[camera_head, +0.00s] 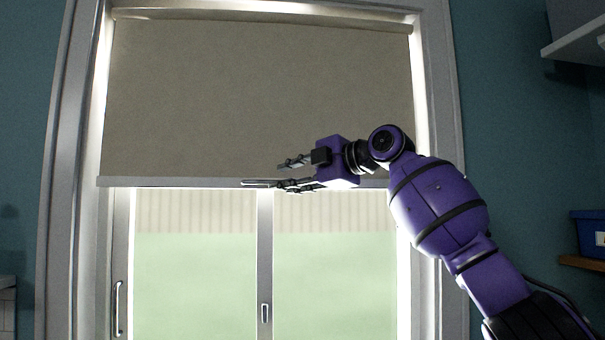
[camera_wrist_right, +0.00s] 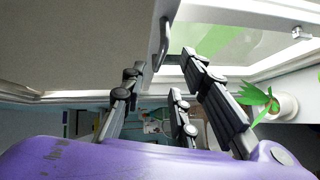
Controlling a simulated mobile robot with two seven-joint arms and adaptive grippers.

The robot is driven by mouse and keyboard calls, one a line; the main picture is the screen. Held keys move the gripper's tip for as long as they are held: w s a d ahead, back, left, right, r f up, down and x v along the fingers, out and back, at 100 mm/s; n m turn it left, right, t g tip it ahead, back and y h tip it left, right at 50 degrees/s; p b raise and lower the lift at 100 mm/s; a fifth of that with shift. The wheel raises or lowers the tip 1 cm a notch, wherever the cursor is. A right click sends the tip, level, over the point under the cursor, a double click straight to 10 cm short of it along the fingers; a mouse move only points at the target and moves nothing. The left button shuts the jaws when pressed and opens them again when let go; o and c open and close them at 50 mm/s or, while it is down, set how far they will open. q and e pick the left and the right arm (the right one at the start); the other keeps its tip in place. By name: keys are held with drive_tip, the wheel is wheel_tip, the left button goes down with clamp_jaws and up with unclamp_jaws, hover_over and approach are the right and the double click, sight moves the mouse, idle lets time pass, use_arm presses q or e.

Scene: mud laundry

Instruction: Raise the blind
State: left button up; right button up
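The blind (camera_head: 250,90) is a grey-beige sheet covering the upper half of the window, with a pale bottom bar (camera_head: 170,182). In the right wrist view the blind (camera_wrist_right: 90,45) fills the upper left, and a small curved metal handle (camera_wrist_right: 163,44) shows at its bottom bar. My right gripper (camera_head: 275,174) is at the height of the bottom bar. Its fingers are apart, and in the wrist view the handle lies ahead of the gap between the fingertips (camera_wrist_right: 162,66). I cannot tell whether a finger touches it. My left gripper is out of view.
The window's glass panes (camera_head: 195,265) show below the blind. A wall shelf (camera_head: 575,45) and a blue box (camera_head: 588,234) are at the right. A green plant in a white pot (camera_wrist_right: 283,106) shows in the wrist view.

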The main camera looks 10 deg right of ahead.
drive_tip(key=shift+v, duration=2.25)
